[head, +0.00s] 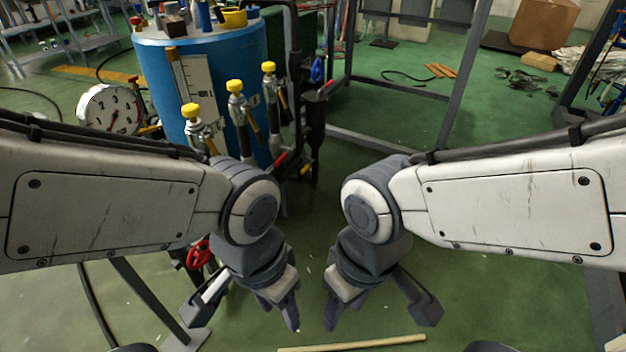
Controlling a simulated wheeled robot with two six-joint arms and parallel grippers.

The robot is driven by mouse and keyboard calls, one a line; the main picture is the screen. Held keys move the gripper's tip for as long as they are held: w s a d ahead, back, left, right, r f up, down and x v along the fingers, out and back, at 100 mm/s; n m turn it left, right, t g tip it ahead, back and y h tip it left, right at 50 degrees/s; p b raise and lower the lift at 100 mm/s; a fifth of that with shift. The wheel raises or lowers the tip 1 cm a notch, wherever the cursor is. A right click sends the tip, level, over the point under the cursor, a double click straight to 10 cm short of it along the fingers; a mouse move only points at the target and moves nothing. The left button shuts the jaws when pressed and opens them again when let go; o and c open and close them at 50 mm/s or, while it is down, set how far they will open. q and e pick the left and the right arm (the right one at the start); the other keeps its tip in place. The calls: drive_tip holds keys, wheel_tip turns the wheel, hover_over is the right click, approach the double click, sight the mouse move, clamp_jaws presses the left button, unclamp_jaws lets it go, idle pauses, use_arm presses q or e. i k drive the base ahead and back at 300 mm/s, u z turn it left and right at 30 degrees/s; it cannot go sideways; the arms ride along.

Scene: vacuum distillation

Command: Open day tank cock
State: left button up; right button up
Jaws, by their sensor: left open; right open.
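A blue tank (215,75) with a scale plate on its front stands at the upper left and looks like the day tank. A small red lever (281,160) shows low on the pipework at its right, and a blue handle (317,69) sits higher up. I cannot tell which of these is the day tank cock. My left gripper (242,316) is open and empty, pointing down in front of the pipework. My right gripper (379,318) is open and empty to its right. Neither touches a valve. My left arm hides the lower tank.
Several yellow-capped fittings (236,87) stand upright before the tank. A round gauge (110,110) is at the left, and a red handwheel (199,254) is below my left arm. A grey frame (398,141) stands behind. A wooden strip (352,345) lies on the green floor.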

sight(307, 166)
drive_tip(key=z, duration=0.45)
drive_tip(key=i, duration=1.25)
drive_tip(key=u, duration=0.65)
